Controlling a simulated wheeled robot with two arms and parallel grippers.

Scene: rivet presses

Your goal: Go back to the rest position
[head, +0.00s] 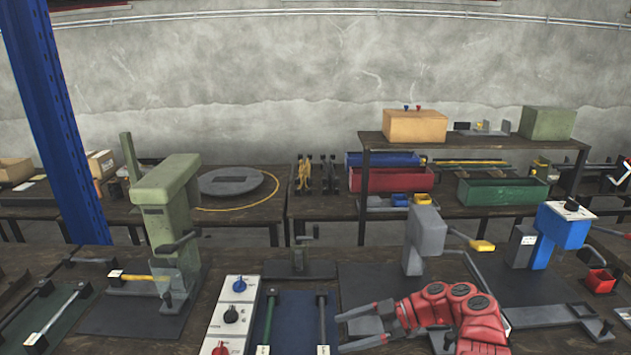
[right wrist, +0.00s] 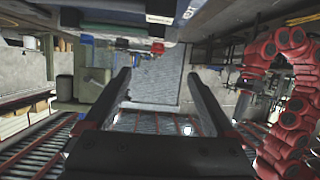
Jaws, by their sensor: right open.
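My right gripper (head: 343,333) is low in the head view, right of centre, with its red arm behind it and its two fingers pointing left. It is over the near part of the bench, close to the blue mat. In the right wrist view my right gripper (right wrist: 157,76) shows its two fingers spread wide with nothing between them. A red jointed arm also stands at the right of that view; I cannot make out a gripper on it. My left gripper does not show in the head view.
A green press (head: 168,205) stands at the left, a grey press (head: 425,240) and a blue press (head: 562,235) at the right. A control box (head: 232,315) and a blue mat (head: 290,325) with rods lie in front. A blue post (head: 60,130) rises at the left.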

